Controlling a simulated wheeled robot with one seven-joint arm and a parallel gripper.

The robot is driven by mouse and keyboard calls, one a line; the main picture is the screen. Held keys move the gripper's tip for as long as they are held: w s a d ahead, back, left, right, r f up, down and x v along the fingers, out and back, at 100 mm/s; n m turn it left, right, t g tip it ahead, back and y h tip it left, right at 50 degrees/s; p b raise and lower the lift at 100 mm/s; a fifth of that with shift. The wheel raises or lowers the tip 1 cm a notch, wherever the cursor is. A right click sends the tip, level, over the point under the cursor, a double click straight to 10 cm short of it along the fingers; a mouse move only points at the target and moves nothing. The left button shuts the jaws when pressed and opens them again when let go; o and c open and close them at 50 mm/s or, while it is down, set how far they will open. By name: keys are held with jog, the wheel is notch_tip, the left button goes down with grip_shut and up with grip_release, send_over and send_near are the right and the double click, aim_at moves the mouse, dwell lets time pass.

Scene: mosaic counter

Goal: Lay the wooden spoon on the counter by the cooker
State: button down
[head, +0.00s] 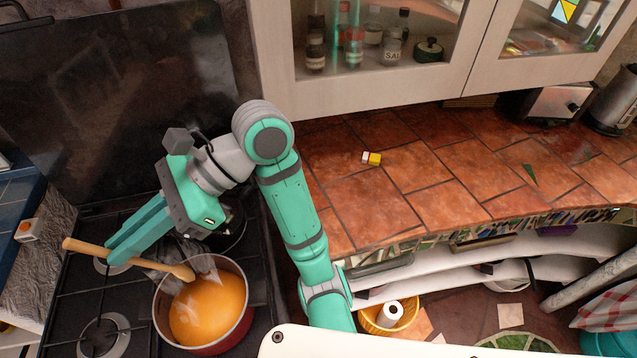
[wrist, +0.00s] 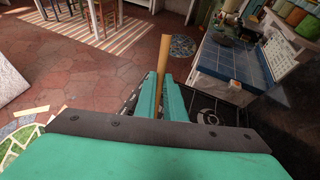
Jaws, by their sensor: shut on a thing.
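The wooden spoon (head: 128,259) is held crosswise by my gripper (head: 112,256) above the black cooker (head: 62,305) in the head view. Its handle points left and its bowl end sits over the rim of a red pot (head: 243,331) with orange soup in it. My gripper is shut on the spoon's handle. In the wrist view the handle (wrist: 162,62) stands up between the fingers (wrist: 161,100). The tiled counter (head: 430,205) lies to the right of the cooker, beyond my arm.
A small yellow and white block (head: 372,158) lies on the counter; the tiles around it are clear. A glass-fronted wall cabinet (head: 375,75) hangs over the counter's back. A toaster (head: 551,102) and a kettle (head: 614,103) stand at the far right.

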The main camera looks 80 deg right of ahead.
jog(key=s+d+r+m+t+h, duration=0.1)
jog(key=s+d+m+t+h, duration=0.2)
jog(key=s+d+m+h, duration=1.15)
jog(key=s+d+m+g+h, duration=0.1)
jog(key=s+d, duration=0.3)
jog(key=s, duration=0.6)
jog(key=s+d+m+g+h, duration=0.1)
jog(key=s+d+g, duration=0.15)
jog(key=s, duration=0.75)
jog(key=s+d+m+h, duration=0.15)
jog(key=s+d, duration=0.25)
jog(key=s, duration=0.7)
jog(key=s+d+f, duration=0.1)
jog(key=d+f, duration=1.1)
jog(key=d, duration=0.2)
jog(key=shift+n, duration=0.3)
jog(key=shift+f, duration=0.25)
jog(key=c, duration=1.8)
grip_release()
jog(key=shift+c, duration=0.2)
